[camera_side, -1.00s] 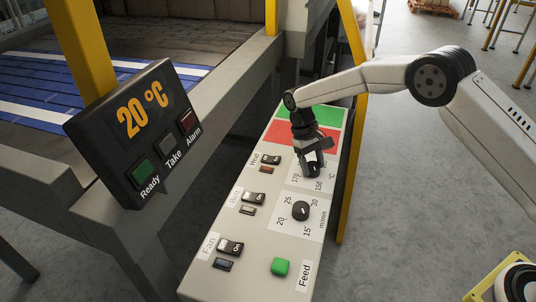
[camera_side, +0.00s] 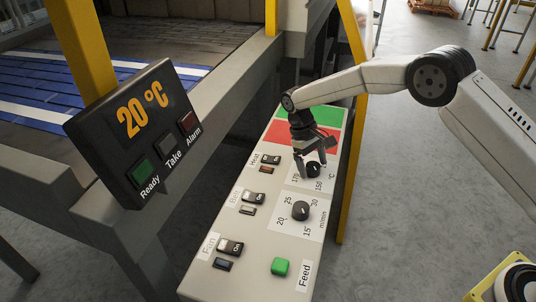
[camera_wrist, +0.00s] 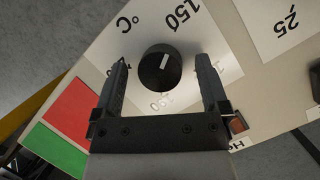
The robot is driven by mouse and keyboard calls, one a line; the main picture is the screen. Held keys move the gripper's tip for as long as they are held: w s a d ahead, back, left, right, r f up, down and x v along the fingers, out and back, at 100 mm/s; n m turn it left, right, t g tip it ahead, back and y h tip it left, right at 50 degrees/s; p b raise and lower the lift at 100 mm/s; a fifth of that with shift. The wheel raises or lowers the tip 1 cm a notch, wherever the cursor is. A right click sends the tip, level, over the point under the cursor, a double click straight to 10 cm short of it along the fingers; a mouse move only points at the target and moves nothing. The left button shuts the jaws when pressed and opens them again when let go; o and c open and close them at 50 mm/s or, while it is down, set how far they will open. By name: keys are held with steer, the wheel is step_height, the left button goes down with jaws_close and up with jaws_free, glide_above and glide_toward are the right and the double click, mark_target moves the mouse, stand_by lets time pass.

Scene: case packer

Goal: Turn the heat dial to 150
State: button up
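The heat dial is a round black knob (camera_side: 313,169) with a white pointer mark, on the panel's white scale marked 150 and 170 °C. In the wrist view the dial (camera_wrist: 160,70) has its mark pointing up and slightly right, towards the printed 150. My gripper (camera_side: 311,167) is over the dial, and its two fingers (camera_wrist: 161,65) stand open on either side of it, with a visible gap on each side. The display (camera_side: 134,130) reads 20 °C.
A second black dial (camera_side: 300,210), marked m/min, sits nearer on the panel. Heat (camera_side: 271,159), Belt (camera_side: 254,197) and Fan (camera_side: 230,247) switches line the left side. A green Feed button (camera_side: 280,266) is at the near end. A yellow post (camera_side: 352,130) stands right of the panel.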

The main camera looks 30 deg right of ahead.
steer(key=v, duration=0.7)
steer(key=shift+r, duration=0.4)
steer(key=shift+d, duration=0.1)
stand_by(0.4)
steer(key=shift+s+d+r+t, duration=0.35)
steer(key=shift+s+d+t, duration=0.05)
steer(key=shift+s+d, duration=0.1)
steer(key=s+d+m+t, duration=0.1)
steer(key=s+d+t, duration=0.2)
steer(key=s, duration=0.9)
steer(key=s+d+m+t+y, duration=0.1)
steer(key=s+d+t, duration=0.2)
steer(key=s, duration=0.9)
steer(key=shift+s+d+y, duration=0.3)
steer(key=shift+s+d, duration=0.05)
steer(key=shift+d, duration=0.7)
